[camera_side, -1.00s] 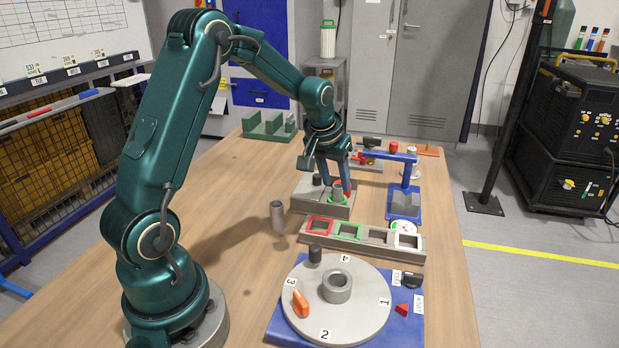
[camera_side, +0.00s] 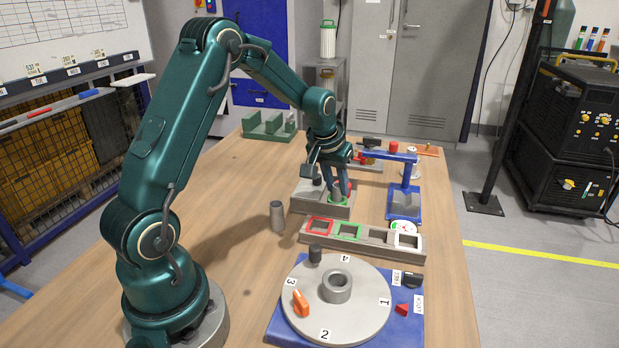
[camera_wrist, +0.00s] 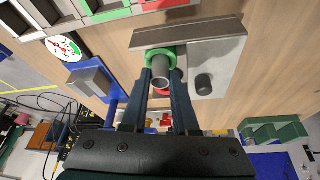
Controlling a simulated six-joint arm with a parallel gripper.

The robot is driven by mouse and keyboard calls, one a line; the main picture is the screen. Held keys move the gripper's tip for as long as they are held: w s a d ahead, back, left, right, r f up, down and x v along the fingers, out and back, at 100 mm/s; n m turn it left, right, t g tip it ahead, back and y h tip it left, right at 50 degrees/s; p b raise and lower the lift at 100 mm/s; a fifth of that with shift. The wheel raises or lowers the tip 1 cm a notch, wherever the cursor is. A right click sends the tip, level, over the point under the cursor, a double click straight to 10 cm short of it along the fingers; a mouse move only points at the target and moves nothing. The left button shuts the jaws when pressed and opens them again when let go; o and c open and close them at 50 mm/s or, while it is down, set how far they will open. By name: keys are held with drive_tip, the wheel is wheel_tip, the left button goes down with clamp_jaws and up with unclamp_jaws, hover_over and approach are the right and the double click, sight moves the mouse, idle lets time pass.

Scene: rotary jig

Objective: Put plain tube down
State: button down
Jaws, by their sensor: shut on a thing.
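A plain grey tube (camera_wrist: 160,67) sits between my gripper's two fingers in the wrist view, with its open end showing. My gripper (camera_side: 338,192) is shut on it, just at the green ring (camera_wrist: 161,53) on the grey block (camera_side: 306,198). The green ring also shows in the side view (camera_side: 338,201), where my fingers hide most of the tube. I cannot tell whether the tube rests in the ring's seat. Another grey tube (camera_side: 277,217) stands upright on the table, left of the block.
A dark peg (camera_wrist: 204,84) stands on the block and a red ring (camera_wrist: 163,93) lies close to my fingers. A rail with coloured square frames (camera_side: 375,243) and a numbered turntable (camera_side: 345,318) lie in front. A blue stand (camera_side: 404,203) is on the right. The table's left side is mostly clear.

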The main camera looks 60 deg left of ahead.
sight(337, 186)
wheel_tip(337, 186, up, 9)
drive_tip(key=s+r+m, duration=0.1)
drive_tip(key=s+r, duration=0.1)
drive_tip(key=s, duration=0.8)
drive_tip(key=shift+w+d+f, duration=1.1)
drive_tip(key=shift+d+f, duration=0.45)
drive_tip(key=shift+f, duration=0.3)
drive_tip(key=shift+w+d+f, duration=1.05)
drive_tip(key=shift+d+f, duration=0.5)
drive_tip(key=shift+f, duration=0.35)
drive_tip(key=shift+w+d+f, duration=1.1)
drive_tip(key=shift+d+f, duration=0.45)
drive_tip(key=shift+f, duration=0.3)
drive_tip(key=c, duration=0.7)
unclamp_jaws()
drive_tip(key=shift+f, duration=0.15)
